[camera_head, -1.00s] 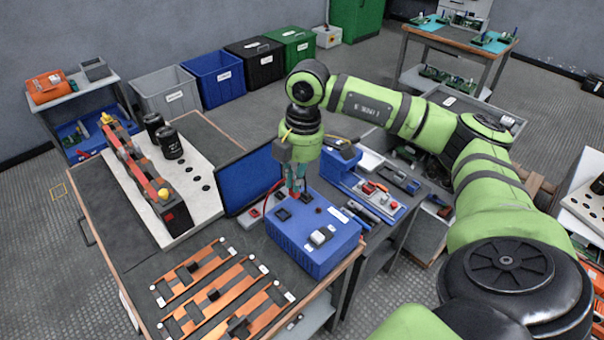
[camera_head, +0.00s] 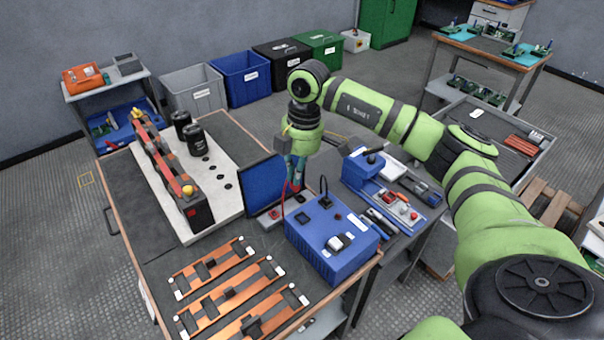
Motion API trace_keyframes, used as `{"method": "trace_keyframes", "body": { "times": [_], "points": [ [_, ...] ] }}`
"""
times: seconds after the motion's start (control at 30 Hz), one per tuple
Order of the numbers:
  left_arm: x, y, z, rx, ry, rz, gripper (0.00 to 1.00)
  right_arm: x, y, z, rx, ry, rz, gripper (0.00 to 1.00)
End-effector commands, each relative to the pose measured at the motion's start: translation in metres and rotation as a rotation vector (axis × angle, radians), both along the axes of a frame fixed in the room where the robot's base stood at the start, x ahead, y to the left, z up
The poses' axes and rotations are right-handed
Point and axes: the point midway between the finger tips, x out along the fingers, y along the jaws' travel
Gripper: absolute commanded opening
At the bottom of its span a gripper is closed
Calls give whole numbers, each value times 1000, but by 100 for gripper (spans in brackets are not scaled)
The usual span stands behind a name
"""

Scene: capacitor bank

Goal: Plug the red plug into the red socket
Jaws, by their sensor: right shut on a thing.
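My right gripper (camera_head: 294,182) points down, shut on the small red plug (camera_head: 292,187), which is mostly hidden between the fingers. The box top carries a black plug with a black cable (camera_head: 326,200), a dark square port (camera_head: 302,217) and a white-and-black switch (camera_head: 340,242). A small red spot (camera_head: 337,216) on the top may be the red socket. My left gripper is out of view.
The blue screen (camera_head: 262,187) stands left of the gripper. Copper bars (camera_head: 235,295) lie at the front of the table. A white base (camera_head: 205,185) with black capacitors is at the left. A small blue machine (camera_head: 362,172) and tools are at the right.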

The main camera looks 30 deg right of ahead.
Motion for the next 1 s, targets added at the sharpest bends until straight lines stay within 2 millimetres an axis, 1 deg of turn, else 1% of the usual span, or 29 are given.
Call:
{"method": "trace_keyframes", "body": {
  "times": [1.0],
  "points": [
    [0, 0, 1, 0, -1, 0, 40, 60, 17, -2, 6, 3, -1, 0]
  ]
}}
